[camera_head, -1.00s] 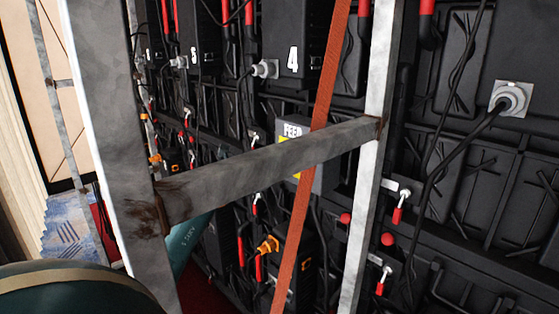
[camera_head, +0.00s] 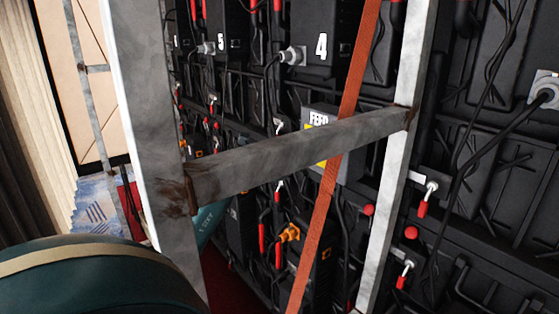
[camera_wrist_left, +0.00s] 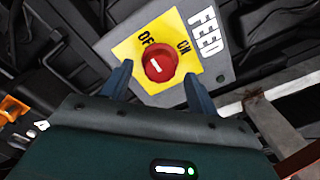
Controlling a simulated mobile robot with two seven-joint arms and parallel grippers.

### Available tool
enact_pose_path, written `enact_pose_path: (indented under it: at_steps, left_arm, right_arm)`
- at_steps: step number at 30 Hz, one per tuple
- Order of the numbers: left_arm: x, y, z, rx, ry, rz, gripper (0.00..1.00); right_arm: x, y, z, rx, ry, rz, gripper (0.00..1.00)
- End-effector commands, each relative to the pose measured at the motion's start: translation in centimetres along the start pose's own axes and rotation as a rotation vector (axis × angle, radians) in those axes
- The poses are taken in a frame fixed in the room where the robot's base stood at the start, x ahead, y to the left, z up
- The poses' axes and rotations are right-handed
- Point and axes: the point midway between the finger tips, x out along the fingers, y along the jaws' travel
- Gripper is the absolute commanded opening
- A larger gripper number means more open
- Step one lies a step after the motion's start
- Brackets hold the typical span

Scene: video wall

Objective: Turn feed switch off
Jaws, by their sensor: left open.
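The feed switch is a round red knob (camera_wrist_left: 160,62) with a white mark, on a yellow plate (camera_wrist_left: 139,79) lettered OFF and ON. The plate is on a grey box marked FEED (camera_wrist_left: 215,60). I cannot tell which label the mark points to. My left gripper (camera_wrist_left: 158,72) is open, its fingers to the left and right of the knob's lower part in the wrist view; I cannot tell whether they touch it. In the head view the FEED box (camera_head: 318,117) is partly hidden by a crossbar and strap, and the knob and left gripper are hidden. My right gripper is not in view.
A grey metal crossbar (camera_head: 290,158) and an upright post (camera_head: 150,130) stand in front of the box. Black panels with cables and red-handled latches (camera_head: 422,208) fill the back. An orange plug (camera_head: 289,233) is below the box.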

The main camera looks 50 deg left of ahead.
Motion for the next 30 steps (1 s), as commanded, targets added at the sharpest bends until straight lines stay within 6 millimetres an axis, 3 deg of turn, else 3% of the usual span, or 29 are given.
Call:
enact_pose_path:
  at_steps: [9,15,21,30]
  left_arm:
    - [-7.0,0.2,-0.3,0.002,0.002,0.003,0.60]
    - [-10.3,0.2,-0.2,-0.001,0.002,0.002,0.60]
    - [-11.6,0.0,-0.1,-0.001,0.001,0.001,0.60]
    - [-11.7,0.0,0.0,-0.001,0.001,0.000,0.60]
  right_arm:
    - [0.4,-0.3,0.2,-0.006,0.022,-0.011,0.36]
    - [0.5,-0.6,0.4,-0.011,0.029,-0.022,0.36]
    - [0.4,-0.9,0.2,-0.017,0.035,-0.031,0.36]
    - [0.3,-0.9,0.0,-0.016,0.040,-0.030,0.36]
